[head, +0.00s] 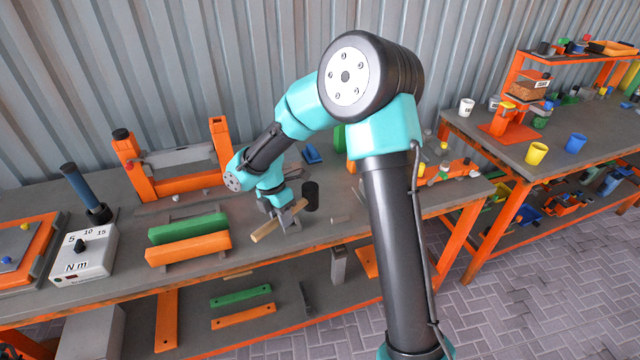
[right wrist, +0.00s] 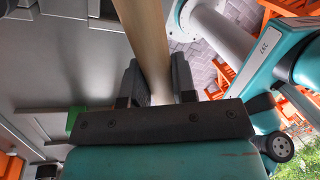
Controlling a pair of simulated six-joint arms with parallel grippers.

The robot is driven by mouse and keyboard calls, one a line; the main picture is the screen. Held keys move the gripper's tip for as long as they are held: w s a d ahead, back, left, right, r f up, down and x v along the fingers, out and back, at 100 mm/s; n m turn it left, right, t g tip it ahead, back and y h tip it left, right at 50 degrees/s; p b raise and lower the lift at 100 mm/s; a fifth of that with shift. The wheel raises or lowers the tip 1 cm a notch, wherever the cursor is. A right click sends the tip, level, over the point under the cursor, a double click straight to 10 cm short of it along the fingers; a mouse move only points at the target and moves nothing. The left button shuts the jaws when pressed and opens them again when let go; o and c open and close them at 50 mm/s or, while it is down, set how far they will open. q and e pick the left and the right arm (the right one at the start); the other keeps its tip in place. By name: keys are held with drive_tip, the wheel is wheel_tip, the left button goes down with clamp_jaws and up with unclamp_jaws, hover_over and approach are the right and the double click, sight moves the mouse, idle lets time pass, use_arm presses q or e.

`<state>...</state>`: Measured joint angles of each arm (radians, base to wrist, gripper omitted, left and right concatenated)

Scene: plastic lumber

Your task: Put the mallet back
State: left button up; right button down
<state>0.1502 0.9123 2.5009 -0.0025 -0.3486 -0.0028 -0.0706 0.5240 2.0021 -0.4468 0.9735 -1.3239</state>
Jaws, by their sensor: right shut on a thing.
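The mallet has a pale wooden handle (head: 265,231) and a dark cylindrical head (head: 310,194), over the grey bench in the head view. My right gripper (head: 285,216) is shut on the handle, with the head to the right of the fingers. The mallet looks tilted, with the head higher than the handle end; I cannot tell whether it touches the bench. In the right wrist view the handle (right wrist: 147,42) runs between the two fingers of my right gripper (right wrist: 157,82). The mallet head is hidden there. My left gripper is not in view.
Green (head: 188,228) and orange (head: 188,248) bars lie left of the mallet. An orange frame (head: 137,172) stands behind them. A torque box (head: 84,255) is at the left. A grey upright block (head: 339,266) is below the bench front. A second bench (head: 545,150) is at the right.

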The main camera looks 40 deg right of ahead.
drive_tip(key=s+d+n+t+h, duration=0.2)
drive_tip(key=s+d+n, duration=0.6)
drive_tip(key=n, duration=0.4)
drive_tip(key=shift+s+d, duration=0.2)
drive_tip(key=shift+d, duration=0.65)
drive_tip(key=w+d, duration=0.3)
drive_tip(key=w+d+f, duration=0.1)
drive_tip(key=w+d, duration=0.2)
drive_tip(key=w, duration=0.1)
drive_tip(key=w+d, duration=0.4)
drive_tip(key=shift+w+f, duration=0.2)
drive_tip(key=shift+w, duration=0.05)
drive_tip(key=shift+w+d, duration=0.1)
drive_tip(key=shift+w, duration=0.05)
drive_tip(key=shift+w+d+f, duration=0.2)
drive_tip(key=shift+f, duration=0.05)
drive_tip(key=shift+a+x, duration=0.15)
drive_tip(key=shift+x, duration=0.6)
drive_tip(key=shift+a+x, duration=0.2)
drive_tip(key=shift+x, duration=0.55)
